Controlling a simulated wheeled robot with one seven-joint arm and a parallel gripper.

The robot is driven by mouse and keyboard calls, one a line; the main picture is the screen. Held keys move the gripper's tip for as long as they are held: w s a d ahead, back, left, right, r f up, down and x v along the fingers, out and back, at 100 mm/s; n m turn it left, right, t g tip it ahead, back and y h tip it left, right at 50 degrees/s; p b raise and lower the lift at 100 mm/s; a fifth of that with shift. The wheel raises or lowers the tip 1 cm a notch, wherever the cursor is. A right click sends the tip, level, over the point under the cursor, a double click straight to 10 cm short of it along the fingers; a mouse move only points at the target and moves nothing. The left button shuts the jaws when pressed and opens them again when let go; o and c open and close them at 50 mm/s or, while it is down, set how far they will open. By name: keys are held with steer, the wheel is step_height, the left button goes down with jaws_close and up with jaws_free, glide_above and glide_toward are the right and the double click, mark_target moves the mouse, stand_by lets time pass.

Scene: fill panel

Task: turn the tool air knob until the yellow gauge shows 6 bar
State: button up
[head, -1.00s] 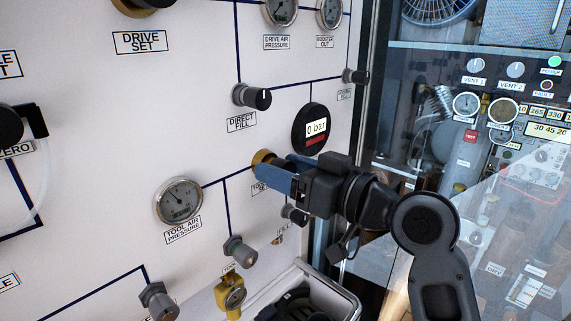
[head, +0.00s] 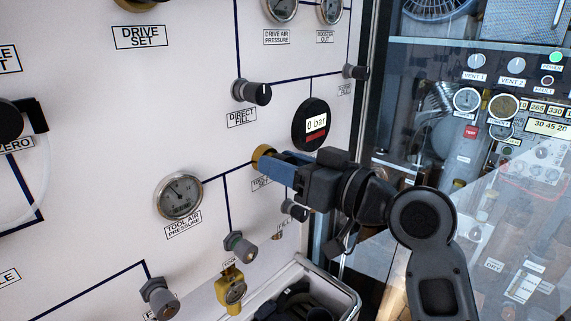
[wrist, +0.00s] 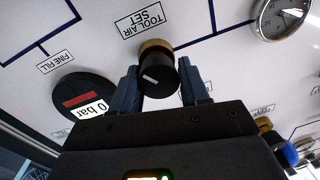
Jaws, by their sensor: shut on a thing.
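The tool air knob, labelled TOOL AIR SET, has a brass collar (head: 262,157) and a black cap with a white mark (wrist: 152,78). My gripper (head: 274,163) is shut on this knob. In the wrist view its two blue fingers (wrist: 160,86) stand on either side of the cap. The yellow gauge (head: 235,290) hangs low on the panel, below a grey fitting. Its dial is too small to read. The round tool air pressure gauge (head: 180,195) sits left of the knob, and also shows in the wrist view (wrist: 284,16).
A black digital gauge (head: 311,124) reading 0 bar is just above my gripper. The direct fill knob (head: 251,92) is higher up. A small knob (head: 294,211) sits close below my gripper. An open bin (head: 345,292) stands at the lower right, and a glazed cabinet is farther right.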

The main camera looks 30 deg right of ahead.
steer(key=shift+d, duration=0.1)
steer(key=o, duration=0.9)
steer(key=shift+o, duration=0.2)
steer(key=b+v, duration=0.2)
steer(key=v, duration=0.6)
steer(key=shift+w, duration=0.1)
stand_by(1.5)
